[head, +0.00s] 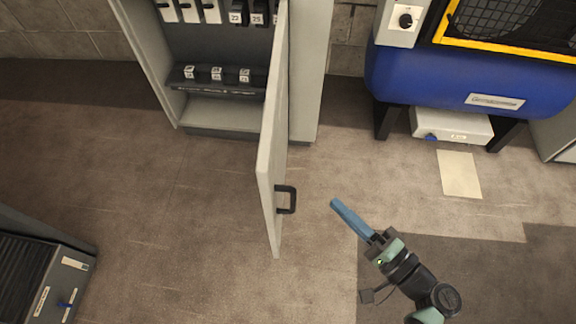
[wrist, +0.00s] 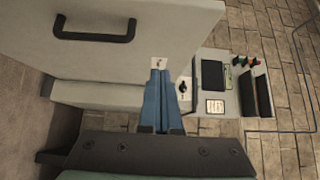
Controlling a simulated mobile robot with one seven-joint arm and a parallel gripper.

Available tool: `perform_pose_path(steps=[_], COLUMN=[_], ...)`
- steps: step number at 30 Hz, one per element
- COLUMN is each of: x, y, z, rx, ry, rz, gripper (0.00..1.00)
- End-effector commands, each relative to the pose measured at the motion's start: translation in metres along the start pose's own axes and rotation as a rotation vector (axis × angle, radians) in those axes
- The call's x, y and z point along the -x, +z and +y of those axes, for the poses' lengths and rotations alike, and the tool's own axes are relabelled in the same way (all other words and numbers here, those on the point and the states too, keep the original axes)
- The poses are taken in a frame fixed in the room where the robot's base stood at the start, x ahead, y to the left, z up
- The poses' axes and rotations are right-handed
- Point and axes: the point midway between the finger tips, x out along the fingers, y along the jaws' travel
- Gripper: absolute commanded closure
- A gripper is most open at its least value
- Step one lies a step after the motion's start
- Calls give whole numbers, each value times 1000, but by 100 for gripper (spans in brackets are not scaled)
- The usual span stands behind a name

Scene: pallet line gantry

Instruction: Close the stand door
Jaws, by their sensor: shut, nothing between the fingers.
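The stand door (head: 272,140) is a grey panel standing open, swung out from the right side of the grey cabinet (head: 306,80). Its black bar handle (head: 287,199) is on the outer face, near the free edge. In the wrist view the door (wrist: 140,30) fills the upper left with the handle (wrist: 94,37) on it. My gripper (head: 335,203) has long blue fingers, shut and empty, to the right of the handle and apart from it in the head view. The fingers (wrist: 158,75) also show in the wrist view.
The cabinet holds labelled modules (head: 217,73) on its shelf. A blue tank machine (head: 430,85) with a yellow-edged guard stands at the right. A dark-topped unit (head: 45,270) is at the lower left. Floor around the door is clear.

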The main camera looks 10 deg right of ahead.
Motion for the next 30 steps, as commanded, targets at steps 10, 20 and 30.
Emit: perform_pose_path(steps=[10, 20, 30], x=[-57, -114, -127], y=[1, 16, 29], z=[0, 0, 0], rx=[1, -1, 1], ry=[-3, -1, -2], rz=[-6, -4, -1], gripper=[100, 100, 100])
